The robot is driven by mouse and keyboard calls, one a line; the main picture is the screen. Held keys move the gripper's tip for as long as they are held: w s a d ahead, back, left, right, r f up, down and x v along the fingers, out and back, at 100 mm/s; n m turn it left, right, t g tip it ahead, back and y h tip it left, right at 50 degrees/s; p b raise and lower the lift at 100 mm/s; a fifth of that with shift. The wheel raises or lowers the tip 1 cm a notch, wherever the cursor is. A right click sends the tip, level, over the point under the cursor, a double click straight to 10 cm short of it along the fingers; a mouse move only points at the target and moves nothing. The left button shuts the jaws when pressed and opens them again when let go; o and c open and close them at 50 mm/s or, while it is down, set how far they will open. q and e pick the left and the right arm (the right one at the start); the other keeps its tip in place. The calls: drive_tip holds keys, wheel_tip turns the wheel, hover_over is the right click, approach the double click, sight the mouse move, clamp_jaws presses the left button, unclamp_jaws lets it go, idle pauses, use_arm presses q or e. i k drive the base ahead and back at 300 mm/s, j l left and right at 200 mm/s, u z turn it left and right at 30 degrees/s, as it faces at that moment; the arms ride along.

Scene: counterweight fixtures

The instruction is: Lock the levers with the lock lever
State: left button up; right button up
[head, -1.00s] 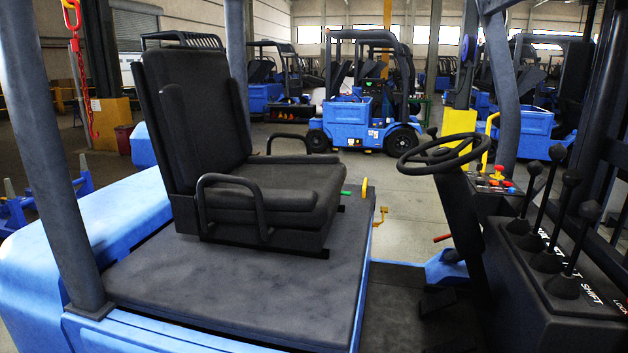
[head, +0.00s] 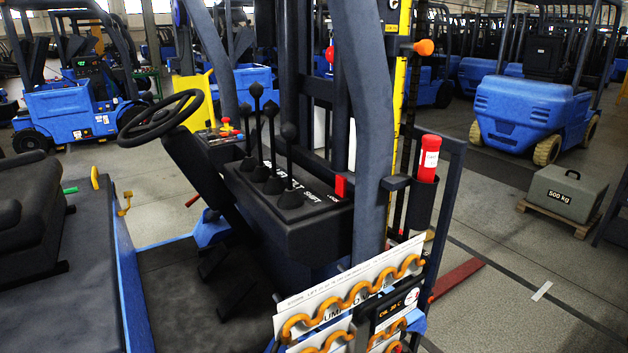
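White lettering runs along the console top, ending in what looks like "SHIFT". A small red piece (head: 340,187) sits at the console's right end, by the grey pillar; it may be the lock lever, but I cannot tell its position for sure. Neither of my grippers is in view.
A black steering wheel (head: 160,115) is left of the levers, and the seat (head: 30,205) is at the left edge. A thick grey pillar (head: 368,130) stands right of the console. A 500 kg weight (head: 566,192) lies on a pallet at right. Open floor lies between.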

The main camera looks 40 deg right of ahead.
sight(340, 183)
drive_tip(key=z, duration=0.95)
drive_tip(key=l+u, duration=0.3)
drive_tip(key=i+l, duration=0.05)
